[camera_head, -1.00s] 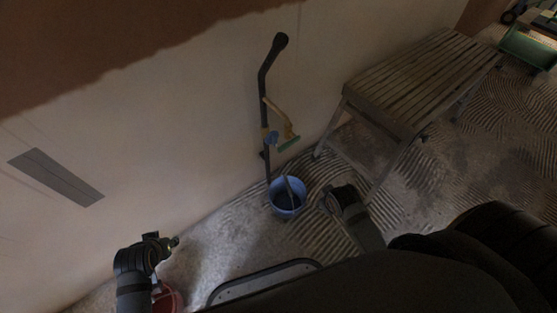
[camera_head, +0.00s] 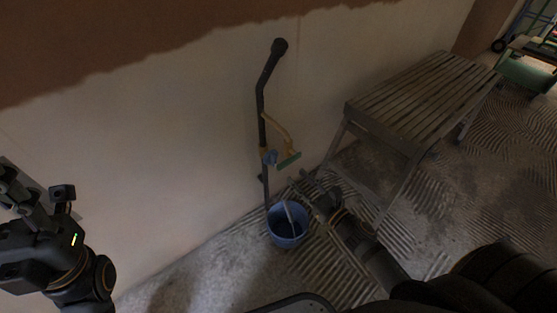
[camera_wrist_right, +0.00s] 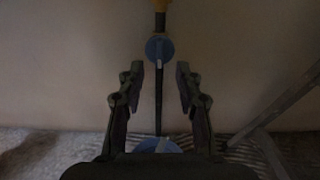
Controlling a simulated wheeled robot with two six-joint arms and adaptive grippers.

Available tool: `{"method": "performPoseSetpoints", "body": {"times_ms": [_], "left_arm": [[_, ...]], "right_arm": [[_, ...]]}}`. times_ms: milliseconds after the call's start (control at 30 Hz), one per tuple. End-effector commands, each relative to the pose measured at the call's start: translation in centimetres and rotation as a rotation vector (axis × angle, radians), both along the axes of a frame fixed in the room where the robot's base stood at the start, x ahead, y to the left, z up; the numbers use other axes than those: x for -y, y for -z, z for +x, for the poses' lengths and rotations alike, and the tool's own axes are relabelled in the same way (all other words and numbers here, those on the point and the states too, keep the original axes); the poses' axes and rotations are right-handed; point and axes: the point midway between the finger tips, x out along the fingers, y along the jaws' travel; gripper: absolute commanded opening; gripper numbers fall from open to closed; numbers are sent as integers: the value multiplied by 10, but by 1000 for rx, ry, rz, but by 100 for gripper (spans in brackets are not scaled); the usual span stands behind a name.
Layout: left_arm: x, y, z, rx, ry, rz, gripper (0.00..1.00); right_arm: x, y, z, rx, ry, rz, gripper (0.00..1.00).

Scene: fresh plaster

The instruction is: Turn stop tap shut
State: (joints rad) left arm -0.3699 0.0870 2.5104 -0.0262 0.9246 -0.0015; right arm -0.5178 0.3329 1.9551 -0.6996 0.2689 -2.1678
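The stop tap is a blue round part (camera_head: 270,157) low on a dark pipe (camera_head: 262,100) against the wall. In the right wrist view the blue disc (camera_wrist_right: 159,48) faces me, with a pale mark down its middle and a yellow-brown part (camera_wrist_right: 160,6) above it. My right gripper (camera_head: 303,183) is low and to the right of the tap. In its wrist view it is open and empty (camera_wrist_right: 159,80), with the disc centred just above and beyond its fingertips. My left gripper (camera_head: 22,190) is raised at the left edge, far from the tap; its fingers are unclear.
A blue bucket (camera_head: 288,239) with a stick in it stands under the pipe. A slatted wooden bench (camera_head: 420,95) stands at right. A green object (camera_head: 525,72) is at the far right.

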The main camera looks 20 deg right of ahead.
Motion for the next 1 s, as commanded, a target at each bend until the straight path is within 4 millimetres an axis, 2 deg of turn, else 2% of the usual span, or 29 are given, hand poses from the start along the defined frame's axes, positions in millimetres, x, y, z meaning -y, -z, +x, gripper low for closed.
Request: {"method": "performPoseSetpoints", "body": {"times_ms": [133, 267, 467, 600, 700, 1000], "left_arm": [[0, -2, -1, 5, 2, 0, 40], [0, -9, -1, 4, 4, 0, 40], [-1, -22, -1, 2, 14, -1, 40], [-1, -23, -1, 0, 16, -2, 40], [-1, -21, 3, -22, 15, -3, 40], [-1, -19, 7, -44, 13, -3, 40]], "right_arm": [[-1, -1, 2, 4, -1, -4, 35], [-5, -5, 15, 8, 2, -1, 35], [-20, -6, 55, 6, 1, 2, 35], [-29, -3, 80, 4, 0, 1, 35], [-33, -1, 91, 3, 0, 1, 35], [-36, 0, 99, 1, -1, -1, 35]]}}
